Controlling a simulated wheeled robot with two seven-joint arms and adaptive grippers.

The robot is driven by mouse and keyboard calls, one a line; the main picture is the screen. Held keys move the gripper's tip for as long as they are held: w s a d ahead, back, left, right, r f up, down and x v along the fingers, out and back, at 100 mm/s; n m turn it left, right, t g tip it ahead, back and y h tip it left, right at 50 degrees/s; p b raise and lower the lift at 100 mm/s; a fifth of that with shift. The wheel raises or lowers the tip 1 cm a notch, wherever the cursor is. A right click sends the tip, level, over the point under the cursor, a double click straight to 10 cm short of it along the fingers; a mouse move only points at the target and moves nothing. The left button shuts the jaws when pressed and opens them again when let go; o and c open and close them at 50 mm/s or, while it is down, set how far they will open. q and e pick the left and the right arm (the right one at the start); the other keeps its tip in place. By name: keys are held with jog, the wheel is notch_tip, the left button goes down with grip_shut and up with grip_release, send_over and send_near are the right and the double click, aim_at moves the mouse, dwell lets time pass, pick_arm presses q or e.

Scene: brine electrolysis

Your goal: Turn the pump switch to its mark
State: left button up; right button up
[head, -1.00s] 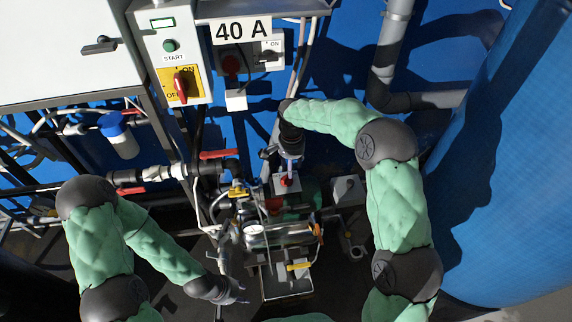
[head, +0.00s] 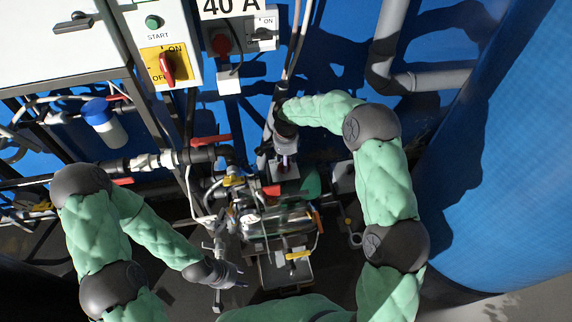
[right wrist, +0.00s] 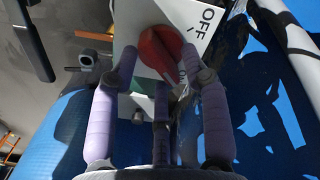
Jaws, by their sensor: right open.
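The pump switch's red knob (right wrist: 160,52) sits on a pale plate (right wrist: 197,18) marked OFF in the right wrist view. The knob lies tilted, from upper left to lower right. In the head view the switch's grey box (head: 284,171) stands behind the pump, its knob mostly hidden by my right gripper (head: 287,158). In the right wrist view my right gripper (right wrist: 160,65) is open, with its purple fingers on either side of the knob. Whether they touch it I cannot tell. My left gripper (head: 238,279) is low, left of the pump, away from the switch; its jaw opening is unclear.
A control box (head: 160,45) with a green START button and another red switch (head: 167,67) hangs at upper left. A 40 A sign (head: 232,6) is beside it. Pipes, valves and the pump (head: 280,222) crowd the middle. A large blue tank (head: 500,170) fills the right.

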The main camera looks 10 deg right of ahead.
jog(key=shift+f, duration=0.6)
grip_shut()
